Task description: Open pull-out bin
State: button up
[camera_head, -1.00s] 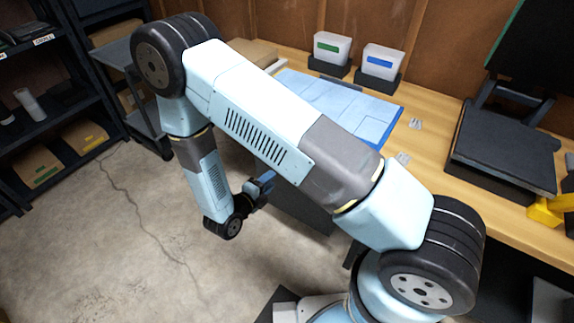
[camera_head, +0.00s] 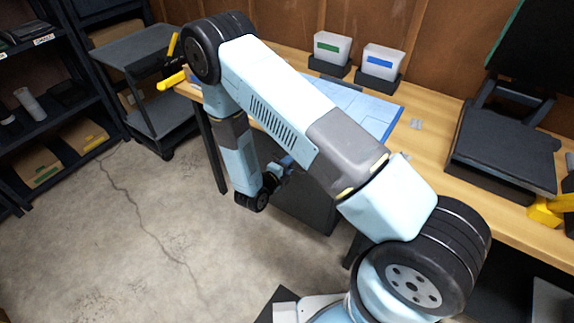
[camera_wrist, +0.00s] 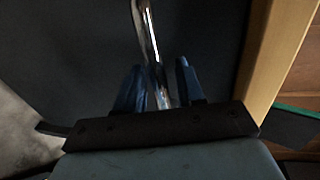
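A dark grey bin front (camera_head: 308,207) stands under the workbench in the head view, partly hidden by my arm. In the wrist view a dark panel (camera_wrist: 70,50) fills most of the picture, and a shiny metal bar handle (camera_wrist: 147,30) runs down across it. My gripper (camera_wrist: 160,64) has its two blue fingers on either side of the bar. A gap shows between the bar and the right finger; the left finger is close to it, and I cannot tell if they touch. In the head view my gripper (camera_head: 286,165) is at the bin's upper left, partly hidden.
The wooden workbench (camera_head: 440,125) carries a blue sheet, two small white bins (camera_head: 383,60) and a black stand (camera_head: 505,150). A cart (camera_head: 165,115) and a dark shelf (camera_head: 60,80) are at the left. The concrete floor (camera_head: 140,235) before the bench is clear.

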grip_shut()
dwell(0.3)
jog(key=shift+a, duration=0.1)
